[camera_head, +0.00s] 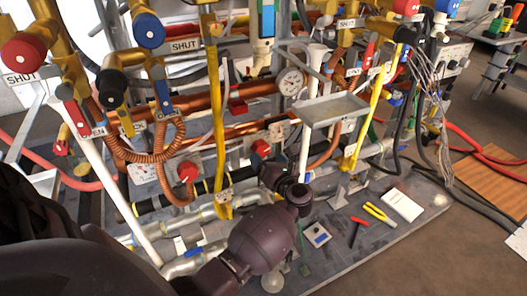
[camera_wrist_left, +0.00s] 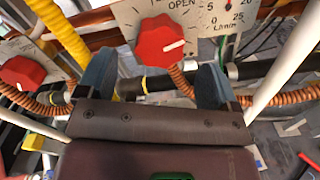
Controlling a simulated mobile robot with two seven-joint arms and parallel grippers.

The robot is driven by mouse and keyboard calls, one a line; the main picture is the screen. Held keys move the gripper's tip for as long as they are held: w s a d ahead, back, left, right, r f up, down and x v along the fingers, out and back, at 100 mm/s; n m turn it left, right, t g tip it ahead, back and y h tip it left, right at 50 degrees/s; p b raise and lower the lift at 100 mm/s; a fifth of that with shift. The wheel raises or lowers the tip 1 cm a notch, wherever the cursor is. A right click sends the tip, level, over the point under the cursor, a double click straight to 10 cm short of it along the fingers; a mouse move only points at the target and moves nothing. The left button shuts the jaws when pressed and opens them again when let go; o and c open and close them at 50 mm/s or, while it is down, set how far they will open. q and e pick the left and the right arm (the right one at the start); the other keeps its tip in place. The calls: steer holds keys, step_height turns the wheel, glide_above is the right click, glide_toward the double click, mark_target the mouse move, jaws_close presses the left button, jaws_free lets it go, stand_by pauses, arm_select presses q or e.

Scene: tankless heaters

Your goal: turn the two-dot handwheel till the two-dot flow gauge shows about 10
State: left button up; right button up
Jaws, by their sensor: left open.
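My left gripper (camera_head: 272,176) is open in front of the pipework in the head view. In the left wrist view, its two blue-grey fingers (camera_wrist_left: 156,68) stand apart, with a red handwheel (camera_wrist_left: 160,42) beyond and between them. Contact cannot be told. The handwheel has a white mark pointing right and sits on a white plate with "OPEN" printed above. It also shows in the head view as a red handwheel (camera_head: 260,148). A flow gauge (camera_wrist_left: 236,12), marked in L/min, is cut off at the top; its needle is unclear. No dot marks are readable. My right gripper is not seen.
A second red handwheel (camera_wrist_left: 22,72) is at the left, also visible in the head view (camera_head: 187,172). A yellow pipe (camera_head: 216,110), corrugated copper hoses (camera_head: 150,155) and a grey tray (camera_head: 335,108) crowd the rack. Pliers (camera_head: 375,212) and a white pad (camera_head: 402,205) lie on the base.

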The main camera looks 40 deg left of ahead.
mark_target(263, 152)
arm_select(q)
steer(key=x, duration=0.4)
steer(key=shift+w+a, duration=0.1)
steer(key=shift+a, duration=0.05)
steer(key=shift+w+a, duration=0.1)
steer(key=shift+a, duration=0.15)
steer(key=shift+c, duration=0.3)
steer(key=c, duration=0.9)
